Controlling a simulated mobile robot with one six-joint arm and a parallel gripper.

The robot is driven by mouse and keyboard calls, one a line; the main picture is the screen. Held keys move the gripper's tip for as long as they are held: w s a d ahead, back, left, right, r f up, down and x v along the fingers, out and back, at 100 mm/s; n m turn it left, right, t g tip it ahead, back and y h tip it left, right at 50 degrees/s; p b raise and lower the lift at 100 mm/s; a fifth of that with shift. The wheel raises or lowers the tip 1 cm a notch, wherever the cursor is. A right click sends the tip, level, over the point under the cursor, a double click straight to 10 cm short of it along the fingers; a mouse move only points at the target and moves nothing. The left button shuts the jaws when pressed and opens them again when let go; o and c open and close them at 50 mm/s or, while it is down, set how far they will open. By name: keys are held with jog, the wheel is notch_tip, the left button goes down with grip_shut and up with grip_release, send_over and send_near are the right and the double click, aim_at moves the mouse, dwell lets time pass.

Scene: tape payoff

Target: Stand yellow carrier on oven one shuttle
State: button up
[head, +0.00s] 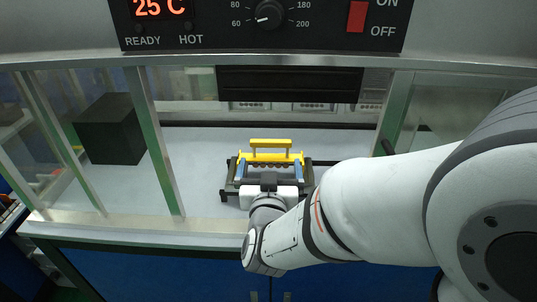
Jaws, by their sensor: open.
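The yellow carrier (270,156) is upright in the middle of the head view, with its bar handle on top. It appears to stand in or on a dark frame (229,182) with blue parts at its sides, which may be the shuttle; their exact contact is hidden. My gripper (269,180) is directly in front of the carrier, at the near side of the dark frame. It is open, and I see nothing held in it. Its fingertips are partly hidden by my wrist.
A control panel (225,22) reading 25 C, with a dial and red switch (356,17), is above. A dark box (110,130) is at left behind a metal post (158,140). The pale surface (185,165) left of the carrier is clear. Another post (394,112) stands at right.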

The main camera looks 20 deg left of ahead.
jog(key=b+v, duration=0.5)
jog(key=shift+s, duration=0.1)
dwell(0.5)
